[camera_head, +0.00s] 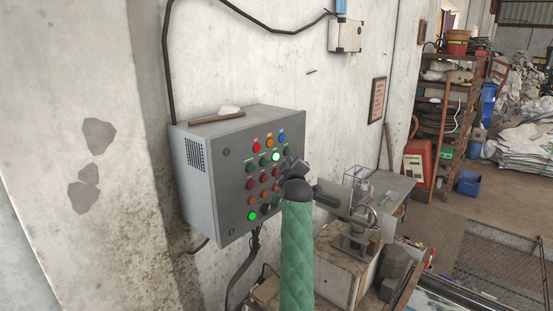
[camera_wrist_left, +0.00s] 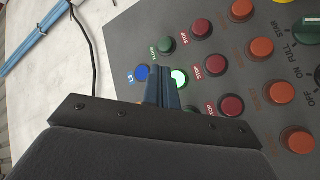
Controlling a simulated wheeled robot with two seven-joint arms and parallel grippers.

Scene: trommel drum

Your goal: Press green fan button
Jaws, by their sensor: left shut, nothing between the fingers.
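The grey control box (camera_head: 215,150) on the wall carries rows of red, green and other coloured buttons. One lit green button (camera_head: 276,157) is near its upper right and another lit green button (camera_head: 252,216) is at the lower left. My left gripper (camera_head: 291,171), behind a green-sleeved arm, is in front of the panel's right part and hides some buttons. In the left wrist view its shut, empty fingers (camera_wrist_left: 165,90) are right beside a lit green button (camera_wrist_left: 180,78); contact cannot be told. I cannot read which button is the fan's. My right gripper is not in view.
A blue button (camera_wrist_left: 142,72) and red stop buttons (camera_wrist_left: 216,65) lie close to the fingers. A loose brown bar (camera_head: 216,118) lies on the box top. A cluttered workbench (camera_head: 340,255) stands below right. Open floor (camera_head: 490,205) lies farther right.

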